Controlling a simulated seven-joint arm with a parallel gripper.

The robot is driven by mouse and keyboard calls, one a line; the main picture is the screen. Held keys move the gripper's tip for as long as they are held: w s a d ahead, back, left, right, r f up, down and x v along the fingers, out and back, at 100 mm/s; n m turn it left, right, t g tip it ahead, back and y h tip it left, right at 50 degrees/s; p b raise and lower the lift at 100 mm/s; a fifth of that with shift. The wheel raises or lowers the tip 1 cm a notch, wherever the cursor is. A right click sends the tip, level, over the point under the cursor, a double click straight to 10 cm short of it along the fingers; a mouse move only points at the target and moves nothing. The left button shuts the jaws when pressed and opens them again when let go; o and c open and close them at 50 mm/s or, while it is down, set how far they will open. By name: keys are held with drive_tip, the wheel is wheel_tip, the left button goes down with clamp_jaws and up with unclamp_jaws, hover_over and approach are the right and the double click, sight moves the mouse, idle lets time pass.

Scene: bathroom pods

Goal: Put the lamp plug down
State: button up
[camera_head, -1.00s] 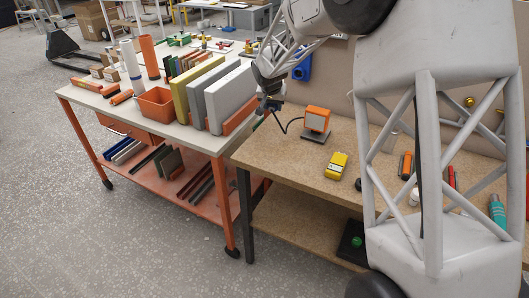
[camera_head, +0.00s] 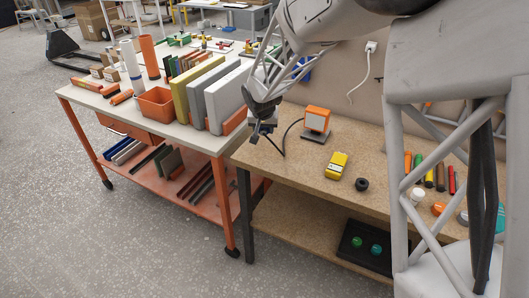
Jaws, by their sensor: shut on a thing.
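The lamp (camera_head: 317,121) is a small orange-framed work light with a pale face, standing on a dark base on the wooden workbench. Its black cable (camera_head: 283,148) loops down from the lamp's left side and up to my gripper. My gripper (camera_head: 262,132) is left of the lamp, over the bench's left end near the orange cart. It is shut on the lamp plug at the cable's end. The plug is too small and dark to make out between the fingers, and I cannot tell whether it touches the bench.
A yellow device (camera_head: 337,165) and a black round piece (camera_head: 362,184) lie right of bare bench top. A white wall socket (camera_head: 371,47) has a white cord hanging. The orange cart (camera_head: 190,133) with upright panels stands close on the left. Several markers lie at right.

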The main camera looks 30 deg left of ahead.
drive_tip(key=shift+f, duration=0.15)
hover_over(264, 154)
drive_tip(key=shift+s+d+f, duration=0.1)
drive_tip(key=shift+s+f, duration=0.05)
drive_tip(key=shift+f, duration=1.35)
drive_tip(key=shift+s+d+f, duration=0.1)
drive_tip(key=shift+s+f, duration=0.05)
drive_tip(key=shift+f, duration=1.35)
drive_tip(key=shift+f, duration=1.85)
drive_tip(key=shift+f, duration=0.35)
